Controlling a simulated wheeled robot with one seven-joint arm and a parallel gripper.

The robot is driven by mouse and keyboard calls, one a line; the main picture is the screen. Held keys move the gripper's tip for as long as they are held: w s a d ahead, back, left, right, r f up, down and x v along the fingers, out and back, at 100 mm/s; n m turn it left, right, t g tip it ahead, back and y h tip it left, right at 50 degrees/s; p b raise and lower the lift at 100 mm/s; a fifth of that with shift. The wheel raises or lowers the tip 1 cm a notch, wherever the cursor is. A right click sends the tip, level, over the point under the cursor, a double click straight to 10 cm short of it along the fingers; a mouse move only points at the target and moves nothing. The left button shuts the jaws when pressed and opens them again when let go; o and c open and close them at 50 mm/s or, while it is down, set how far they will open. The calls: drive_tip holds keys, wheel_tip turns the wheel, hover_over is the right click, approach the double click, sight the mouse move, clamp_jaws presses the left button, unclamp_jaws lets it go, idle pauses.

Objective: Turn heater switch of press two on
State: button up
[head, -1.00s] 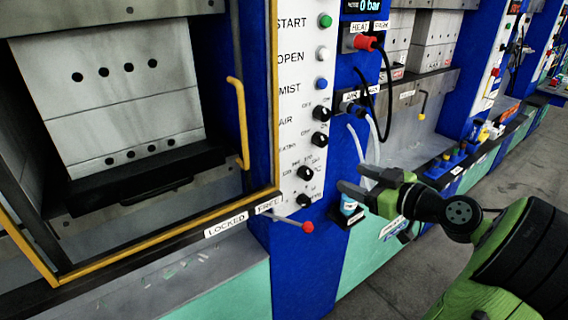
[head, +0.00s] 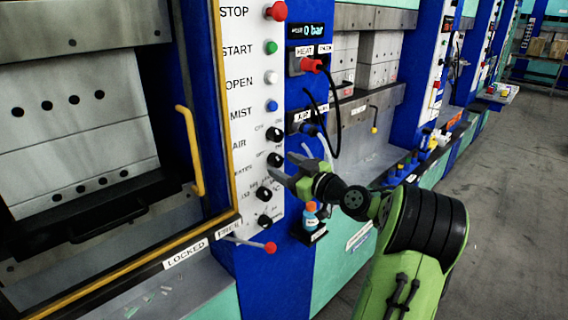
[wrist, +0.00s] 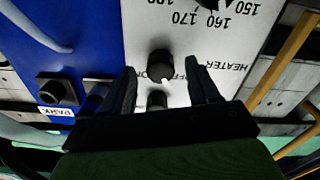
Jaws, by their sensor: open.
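The heater switch (head: 275,160) is a black round knob on the white panel of the nearest press, in the head view. In the upside-down wrist view the heater switch (wrist: 160,64) stands beside the printed HEATER label (wrist: 225,74), with part of the word OFF next to it. My gripper (head: 284,167) is open and empty, fingers pointing at the panel. In the wrist view the two fingers appear on either side of the switch; I cannot tell whether they touch it.
The air switch (head: 275,134) is above the heater switch, and a temperature dial (head: 264,194) is below it. A red-tipped lever (head: 270,248) sticks out lower down. Hoses and a black cable (head: 335,120) hang right of the panel. A blue bottle (head: 310,217) stands on a small shelf.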

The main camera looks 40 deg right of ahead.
drive_tip(key=shift+w, duration=0.55)
drive_tip(key=c, duration=1)
drive_tip(key=shift+c, duration=0.2)
drive_tip(key=shift+m, duration=0.4)
drive_tip(key=m, duration=0.5)
drive_tip(key=shift+a+m+p, duration=0.15)
drive_tip(key=shift+m+p, duration=0.15)
drive_tip(key=shift+p, duration=0.05)
drive_tip(key=m+p, duration=0.2)
drive_tip(key=m, duration=0.3)
drive_tip(key=shift+m, duration=0.3)
